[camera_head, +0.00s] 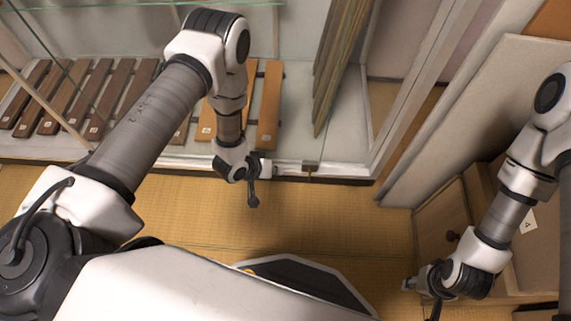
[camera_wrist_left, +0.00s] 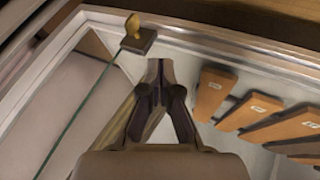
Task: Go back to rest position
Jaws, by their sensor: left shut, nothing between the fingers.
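My left arm comes in from the left over the glass display case and bends down to its front rail. My left gripper (camera_head: 266,169) is just left of the small brass lock (camera_head: 311,167) on that rail. In the left wrist view the left gripper's fingers (camera_wrist_left: 154,76) are together with nothing between them, and the lock with its gold key (camera_wrist_left: 133,34) lies beyond their tips, apart from them. My right gripper (camera_head: 411,284) hangs at the lower right, in front of the wooden drawers. It is too small and dark to tell whether its fingers are open.
Several brown wooden slats (camera_head: 268,105) with small labels lie in the case; they also show in the left wrist view (camera_wrist_left: 213,92). A wooden drawer unit (camera_head: 441,225) stands close to my right arm. Tatami floor (camera_head: 330,215) lies clear between the arms.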

